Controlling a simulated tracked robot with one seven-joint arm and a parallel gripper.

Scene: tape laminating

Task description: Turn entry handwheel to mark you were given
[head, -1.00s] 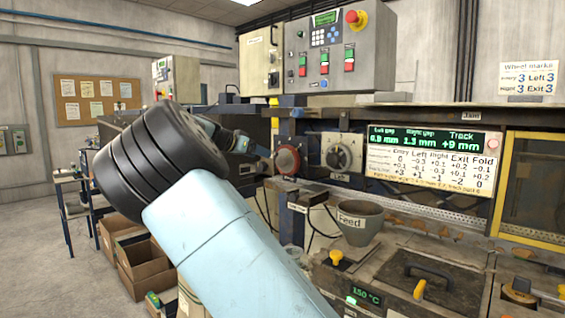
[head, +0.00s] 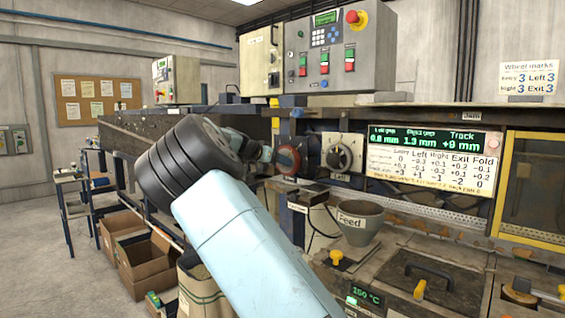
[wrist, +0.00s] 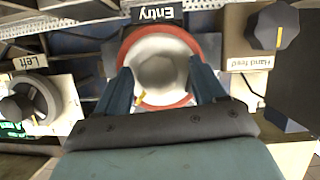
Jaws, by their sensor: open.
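The entry handwheel (wrist: 160,70) has a red rim and a pale round hub, under an upside-down "Entry" label (wrist: 153,14) in the wrist view. A short yellow mark (wrist: 140,98) shows at its lower left. In the head view the handwheel (head: 289,158) is partly hidden by my arm. My gripper (wrist: 160,88) is open, with one finger on each side of the wheel's lower part; I cannot tell whether they touch the rim. It also shows in the head view (head: 270,154). The wheel-marks sign (head: 528,78) reads Entry 3, Left 3, Right 3, Exit 3.
The Left handwheel (wrist: 35,103) is beside it. A dark hand-feed knob (wrist: 272,32) is on the other side. A lit display (head: 434,140) hangs on the machine above a feed cup (head: 360,222). A control box (head: 325,50) stands above.

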